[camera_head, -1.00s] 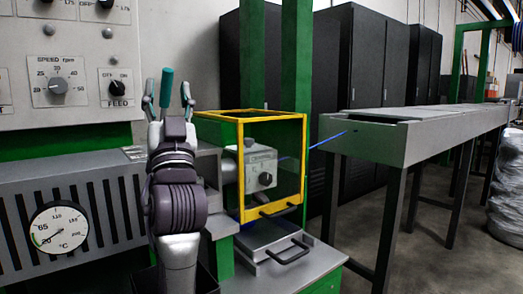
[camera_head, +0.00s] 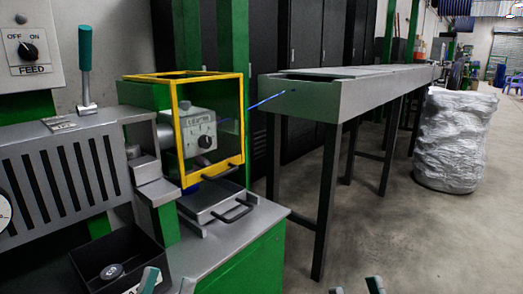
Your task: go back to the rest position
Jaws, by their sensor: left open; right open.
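The blue cable (camera_head: 267,102) runs as a short bright line from the yellow-framed guard box (camera_head: 160,76) to the long grey trough table (camera_head: 312,104). My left gripper (camera_head: 168,283) shows only its fingertips at the bottom edge, left of centre; they are apart with nothing visible between them. My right gripper (camera_head: 356,287) also shows only its fingertips at the bottom edge, right of centre, spread apart. The rest of both grippers and arms is out of view. The teal-handled lever (camera_head: 85,50) stands upright on the machine, clear of both grippers.
A grey slotted machine housing (camera_head: 60,170) fills the left. A black open box (camera_head: 75,262) with a round knob inside is near the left gripper. A green cabinet (camera_head: 245,265) stands at front centre. A wrapped silver bundle (camera_head: 455,140) stands right. Floor between is clear.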

